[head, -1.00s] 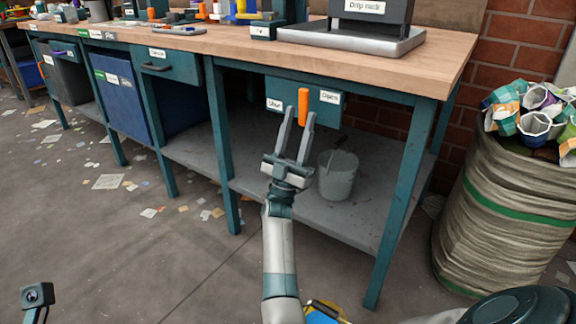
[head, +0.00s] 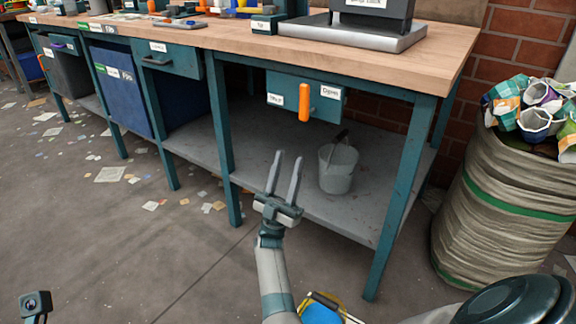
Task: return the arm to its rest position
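My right gripper (head: 284,176) is open and empty, its two fingers pointing up and apart, in front of the workbench's lower shelf. It is below and slightly left of the orange handle (head: 304,103) on the teal box under the bench top, and clear of it. My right arm (head: 272,272) comes up from the bottom middle of the head view. At the bottom left a small dark part of my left arm (head: 36,302) shows; its fingers cannot be made out.
The wooden workbench (head: 300,55) runs across the top, with teal legs. A grey bucket (head: 338,170) stands on its lower shelf (head: 205,155). A big sack (head: 505,205) of crumpled wrappers stands at the right. A blue and yellow item (head: 322,312) lies at the bottom. Open floor is at the left.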

